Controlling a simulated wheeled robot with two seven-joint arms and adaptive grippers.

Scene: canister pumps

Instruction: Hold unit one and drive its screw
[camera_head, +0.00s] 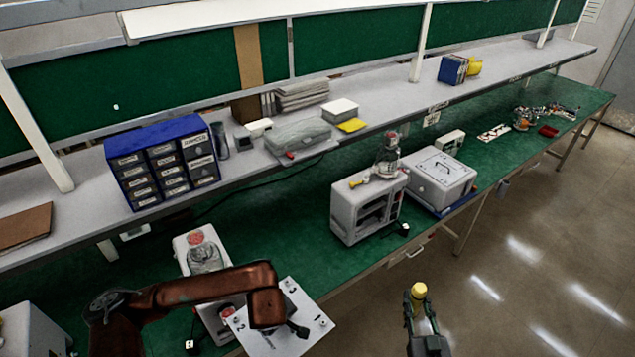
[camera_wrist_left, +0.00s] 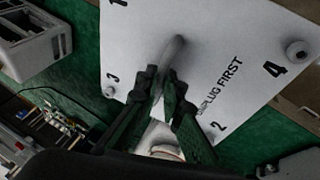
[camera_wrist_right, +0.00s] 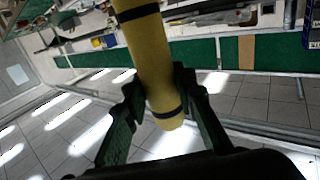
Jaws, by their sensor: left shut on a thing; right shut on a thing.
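My left gripper (camera_wrist_left: 165,78) is shut on the post (camera_wrist_left: 172,50) in the middle of a white plate (camera_wrist_left: 235,35). The plate is marked 1 to 4 and "PLUG FIRST", with round studs near its corners. In the head view the plate (camera_head: 312,305) is tilted at the bench's front edge, partly hidden by my left arm. My right gripper (camera_head: 420,308) is shut on a yellow handle (camera_wrist_right: 150,60) with dark bands, over the floor. A pump unit with a glass canister (camera_head: 204,258) stands behind my left arm. I cannot tell which unit is one.
A second white unit (camera_head: 345,215) with a glass canister (camera_head: 387,160) stands mid-bench, beside a white lidded box (camera_head: 440,172). A blue drawer cabinet (camera_head: 160,165) is on the shelf. Green bench top (camera_head: 290,230) is clear between the units.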

